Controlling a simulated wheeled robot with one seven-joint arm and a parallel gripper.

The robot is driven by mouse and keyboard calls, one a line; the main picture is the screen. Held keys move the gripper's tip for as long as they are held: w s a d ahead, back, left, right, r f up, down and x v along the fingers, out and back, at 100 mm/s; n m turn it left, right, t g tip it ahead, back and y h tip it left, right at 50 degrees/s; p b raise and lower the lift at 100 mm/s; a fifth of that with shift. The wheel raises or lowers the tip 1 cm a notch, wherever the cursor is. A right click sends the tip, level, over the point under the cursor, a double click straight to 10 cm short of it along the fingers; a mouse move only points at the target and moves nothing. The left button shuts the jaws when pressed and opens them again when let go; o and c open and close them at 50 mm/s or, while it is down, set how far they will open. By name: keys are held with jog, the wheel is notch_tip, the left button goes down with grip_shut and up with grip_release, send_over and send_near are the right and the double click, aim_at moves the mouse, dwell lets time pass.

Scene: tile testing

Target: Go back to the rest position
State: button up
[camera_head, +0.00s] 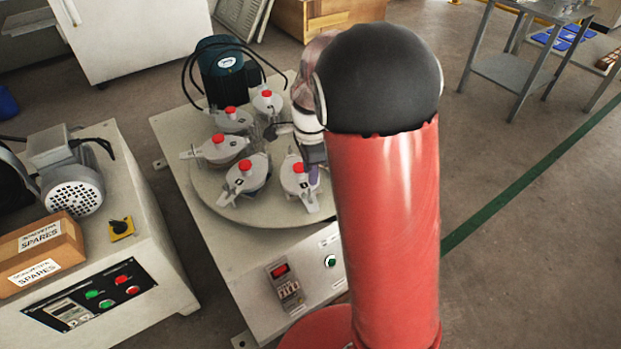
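My arm's red link (385,230) and black rounded joint (378,80) fill the centre right of the view. My gripper (312,172) is partly hidden behind the arm, over the right side of a round turntable (255,213). Several similar clamps (220,150) stand around the turntable.
A dark green motor (225,70) with black cables stands behind the turntable. A machine cabinet (150,235) with buttons and a cardboard spares box (40,250) is at left. A metal table (515,70) stands at back right. The floor at right is clear.

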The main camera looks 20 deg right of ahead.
jog(key=shift+r, duration=0.5)
